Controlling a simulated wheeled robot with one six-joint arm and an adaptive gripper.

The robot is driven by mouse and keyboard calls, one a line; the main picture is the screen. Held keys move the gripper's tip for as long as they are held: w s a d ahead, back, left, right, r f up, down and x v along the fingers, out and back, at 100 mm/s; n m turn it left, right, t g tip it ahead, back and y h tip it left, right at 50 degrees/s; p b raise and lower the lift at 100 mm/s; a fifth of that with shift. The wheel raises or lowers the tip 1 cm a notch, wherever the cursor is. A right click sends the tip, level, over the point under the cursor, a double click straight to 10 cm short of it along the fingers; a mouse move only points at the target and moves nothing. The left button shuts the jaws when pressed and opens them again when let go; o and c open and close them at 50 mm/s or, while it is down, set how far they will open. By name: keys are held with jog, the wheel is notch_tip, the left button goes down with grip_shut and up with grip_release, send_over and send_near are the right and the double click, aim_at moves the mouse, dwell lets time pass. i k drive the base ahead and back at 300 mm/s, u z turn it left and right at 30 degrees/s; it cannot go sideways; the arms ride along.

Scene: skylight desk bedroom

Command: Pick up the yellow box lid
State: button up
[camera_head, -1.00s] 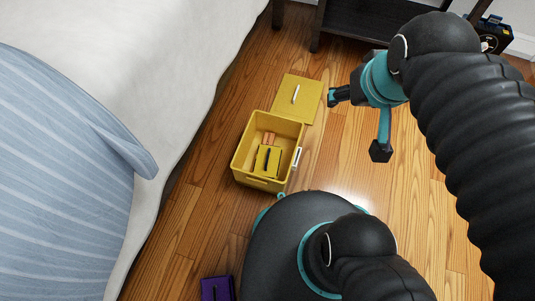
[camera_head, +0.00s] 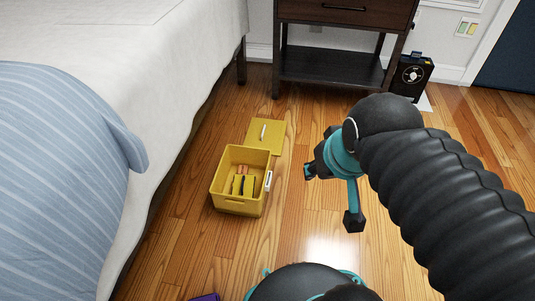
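The yellow box lid (camera_head: 266,135) lies flat on the wood floor just behind the open yellow box (camera_head: 239,203), with a white handle on its top. The box stands upright and holds a few small items, one of them yellow and black. My gripper (camera_head: 330,195) hangs to the right of the box and lid, apart from both. Its two fingers are spread wide, with one toward the lid and one toward the camera. Nothing shows between them.
The bed (camera_head: 185,75) with a blue striped cover (camera_head: 55,180) borders the left. A dark nightstand (camera_head: 335,68) stands at the back, with a black device (camera_head: 411,76) beside it. A purple object (camera_head: 205,297) is cut off at the bottom edge. Floor right of the box is clear.

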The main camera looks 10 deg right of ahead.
aim_at(269, 134)
jog(key=u, duration=0.2)
jog(key=k, duration=0.3)
jog(key=z, duration=1.2)
jog(key=i, duration=1.75)
jog(key=u, duration=1.05)
jog(key=i, duration=0.35)
jog(key=u, duration=0.45)
